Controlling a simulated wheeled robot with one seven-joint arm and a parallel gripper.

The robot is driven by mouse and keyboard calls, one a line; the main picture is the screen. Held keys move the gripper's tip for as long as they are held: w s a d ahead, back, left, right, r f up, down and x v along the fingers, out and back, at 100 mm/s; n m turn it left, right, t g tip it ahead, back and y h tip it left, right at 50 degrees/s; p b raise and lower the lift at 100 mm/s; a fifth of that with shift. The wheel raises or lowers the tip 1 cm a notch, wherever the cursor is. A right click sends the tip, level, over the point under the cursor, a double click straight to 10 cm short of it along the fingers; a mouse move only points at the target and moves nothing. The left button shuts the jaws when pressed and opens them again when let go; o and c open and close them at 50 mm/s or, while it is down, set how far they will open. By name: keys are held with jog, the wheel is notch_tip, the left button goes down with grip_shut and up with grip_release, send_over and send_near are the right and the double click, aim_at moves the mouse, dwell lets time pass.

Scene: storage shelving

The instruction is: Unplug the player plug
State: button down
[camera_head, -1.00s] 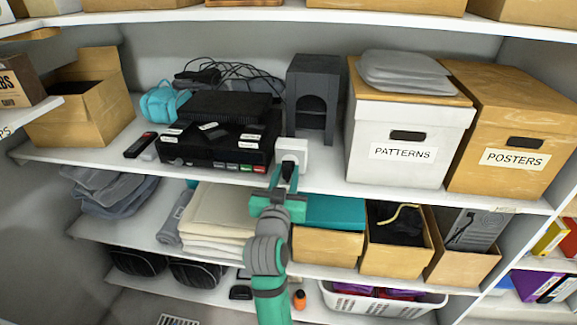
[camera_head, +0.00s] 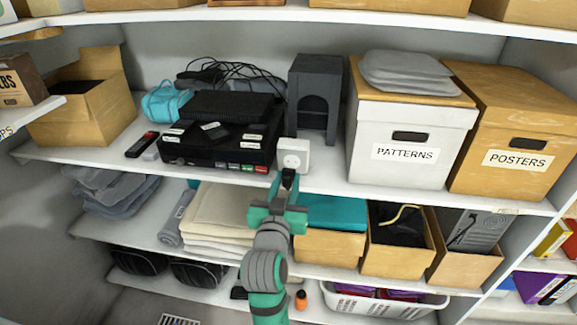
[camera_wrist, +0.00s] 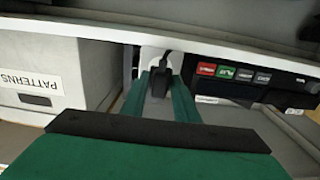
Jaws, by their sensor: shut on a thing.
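A white socket block (camera_head: 293,153) stands at the front edge of the middle shelf, right of a black player (camera_head: 217,146). Its front face shows small dark marks like holes. My gripper (camera_head: 287,184) is just below and in front of the block, shut on a black plug (camera_head: 289,178). In the wrist view the plug (camera_wrist: 160,82) sits between my two green fingers, in front of the white block (camera_wrist: 153,56). The plug appears clear of the block's face in the head view. The plug's prongs cannot be made out.
A white PATTERNS box (camera_head: 405,135) and a brown POSTERS box (camera_head: 512,140) stand right of the block. A dark grey tower (camera_head: 316,80) is behind it. Cardboard bins (camera_head: 328,247) and folded cream cloths (camera_head: 220,215) fill the shelf below.

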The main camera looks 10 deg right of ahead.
jog(key=shift+s+a, duration=0.2)
jog(key=shift+s, duration=0.3)
jog(key=shift+s+d, duration=0.5)
jog(key=shift+d, duration=1)
jog(key=shift+s+d, duration=0.45)
jog(key=shift+d, duration=1.1)
jog(key=shift+s+d, duration=0.5)
jog(key=shift+d, duration=1)
jog(key=shift+w, duration=0.1)
